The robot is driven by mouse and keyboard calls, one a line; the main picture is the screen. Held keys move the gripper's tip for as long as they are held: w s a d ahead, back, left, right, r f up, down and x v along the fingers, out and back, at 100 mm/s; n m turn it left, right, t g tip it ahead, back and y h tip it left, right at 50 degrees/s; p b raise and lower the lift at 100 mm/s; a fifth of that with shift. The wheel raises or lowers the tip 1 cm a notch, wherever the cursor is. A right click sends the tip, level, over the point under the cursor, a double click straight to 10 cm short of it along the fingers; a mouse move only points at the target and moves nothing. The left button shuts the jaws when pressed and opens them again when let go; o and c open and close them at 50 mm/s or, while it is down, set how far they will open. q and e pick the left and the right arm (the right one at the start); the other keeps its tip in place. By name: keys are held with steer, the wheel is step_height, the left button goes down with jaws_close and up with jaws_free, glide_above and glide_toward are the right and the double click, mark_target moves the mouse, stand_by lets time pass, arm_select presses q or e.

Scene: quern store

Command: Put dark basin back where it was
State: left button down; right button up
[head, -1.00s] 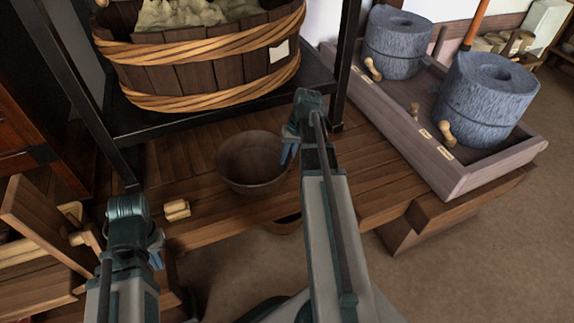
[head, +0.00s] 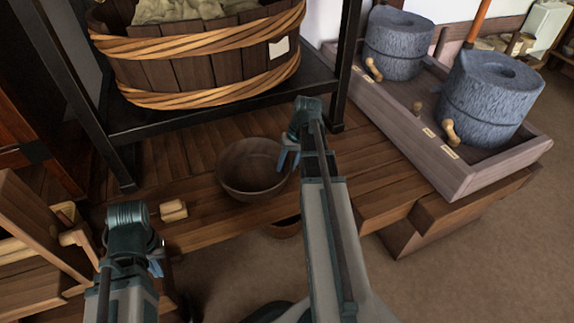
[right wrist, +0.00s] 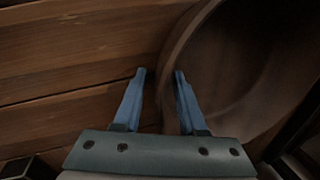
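The dark basin (head: 240,178), a round brown wooden bowl, stands upright on the plank bench near its front edge. My right gripper (head: 288,160) is at the basin's right rim. In the right wrist view, the blue fingers of my right gripper (right wrist: 160,75) are apart, with the basin's rim (right wrist: 172,50) between them and a gap beside the left finger. The basin's hollow (right wrist: 235,70) fills the right of that view. My left gripper (head: 157,264) is low at the left, away from the basin; its fingers are mostly hidden by its wrist.
A black rack (head: 190,118) holding a hooped wooden tub (head: 215,70) stands behind the basin. A small wooden block (head: 173,211) lies left on the bench (head: 210,225). Another bowl (head: 285,229) shows partly below the bench edge. Stone querns (head: 488,95) sit in a tray (head: 470,178) at right.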

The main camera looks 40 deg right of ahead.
steer(key=p+v, duration=1.2)
stand_by(0.3)
steer(key=shift+r, duration=0.1)
steer(key=a+n, duration=0.1)
steer(key=a, duration=0.6)
steer(key=a+n+g+h, duration=0.1)
steer(key=a+n, duration=0.1)
steer(key=a, duration=0.5)
steer(key=a+n, duration=0.1)
steer(key=a, duration=0.6)
steer(key=shift+s+a+f+g+h, duration=0.25)
steer(key=shift+a+f+g+h, duration=0.05)
steer(key=shift+a+h, duration=0.1)
steer(key=s+a+n+h, duration=0.1)
steer(key=s+a+n, duration=0.1)
steer(key=a, duration=0.6)
steer(key=s+a+n+h, duration=0.1)
steer(key=s+a+n, duration=0.1)
steer(key=s+a, duration=0.3)
steer(key=a, duration=0.3)
steer(key=shift+s+n, duration=0.35)
steer(key=shift+n, duration=0.05)
steer(key=shift+d, duration=0.1)
